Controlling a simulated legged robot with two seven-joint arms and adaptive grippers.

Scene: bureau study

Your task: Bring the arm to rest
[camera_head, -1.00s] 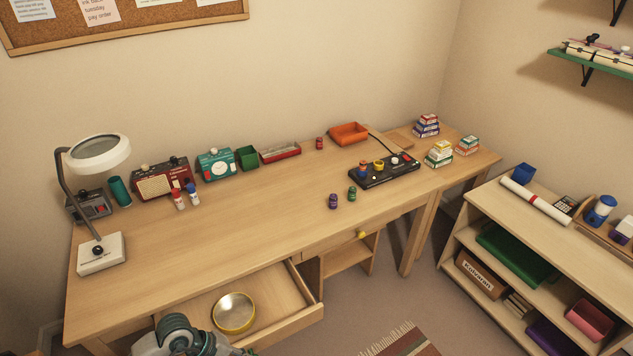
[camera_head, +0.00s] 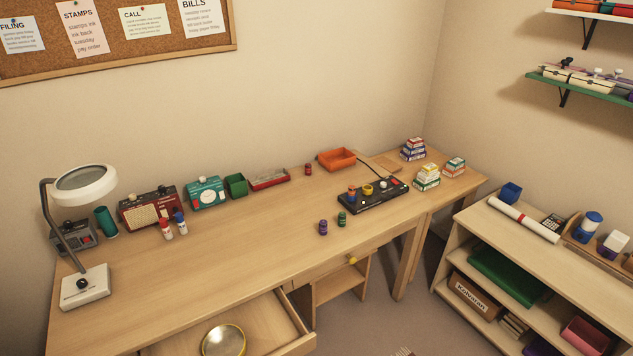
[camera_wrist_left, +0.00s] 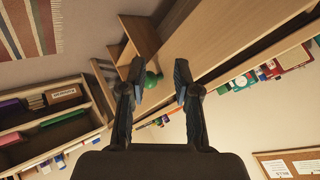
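My left gripper (camera_wrist_left: 160,85) shows in the left wrist view with its two fingers spread apart and nothing between them. Behind the gap are the desk front and a green round thing, blurred and small. Neither gripper shows in the head view now. The desk (camera_head: 250,240) stands below with its left drawer (camera_head: 285,318) pulled open. A round brass-rimmed dish (camera_head: 224,341) lies in that drawer.
A magnifier lamp (camera_head: 85,185) stands at the desk's left end. A low shelf unit (camera_head: 470,222) is at the right. The desk's middle is clear.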

